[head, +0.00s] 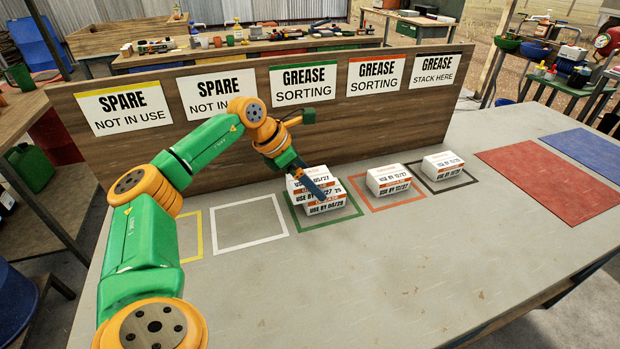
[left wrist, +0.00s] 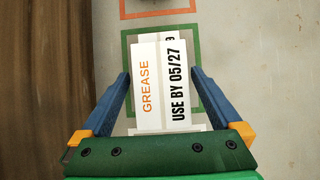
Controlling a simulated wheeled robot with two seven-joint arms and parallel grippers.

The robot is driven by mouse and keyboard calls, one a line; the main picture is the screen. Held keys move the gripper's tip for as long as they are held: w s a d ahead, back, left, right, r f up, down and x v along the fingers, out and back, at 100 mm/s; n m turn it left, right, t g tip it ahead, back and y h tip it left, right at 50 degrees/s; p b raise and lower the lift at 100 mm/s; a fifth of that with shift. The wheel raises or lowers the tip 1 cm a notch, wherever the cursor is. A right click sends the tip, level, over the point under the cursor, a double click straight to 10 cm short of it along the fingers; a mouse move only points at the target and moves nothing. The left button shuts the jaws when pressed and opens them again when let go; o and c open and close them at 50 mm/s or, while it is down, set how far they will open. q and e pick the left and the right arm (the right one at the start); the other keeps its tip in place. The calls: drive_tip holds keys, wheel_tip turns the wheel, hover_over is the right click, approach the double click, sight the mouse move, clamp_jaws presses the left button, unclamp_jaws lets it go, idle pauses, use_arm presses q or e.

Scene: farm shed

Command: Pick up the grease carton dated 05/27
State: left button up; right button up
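The carton dated 05/27 (head: 298,182) is white with an orange GREASE band and lies on top of a stack in the green-outlined square (head: 293,213). In the left wrist view this carton (left wrist: 160,85) shows its face reading USE BY 05/27. My left gripper (head: 316,188) is at the stack from above, its blue fingers (left wrist: 157,80) open on either side of the carton, with thin gaps visible. Below it, a carton reading USE BY 04/29 (head: 327,209) shows; the date of the carton between is partly covered by a finger. My right gripper is in neither view.
The white square (head: 250,236) is empty. A wooden sign board (head: 240,138) stands close behind. Red (head: 548,183) and blue (head: 590,150) mats lie at right.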

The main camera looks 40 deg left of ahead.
use_arm(q)
drive_tip(key=shift+s+r, duration=0.1)
drive_tip(key=c, duration=1.3)
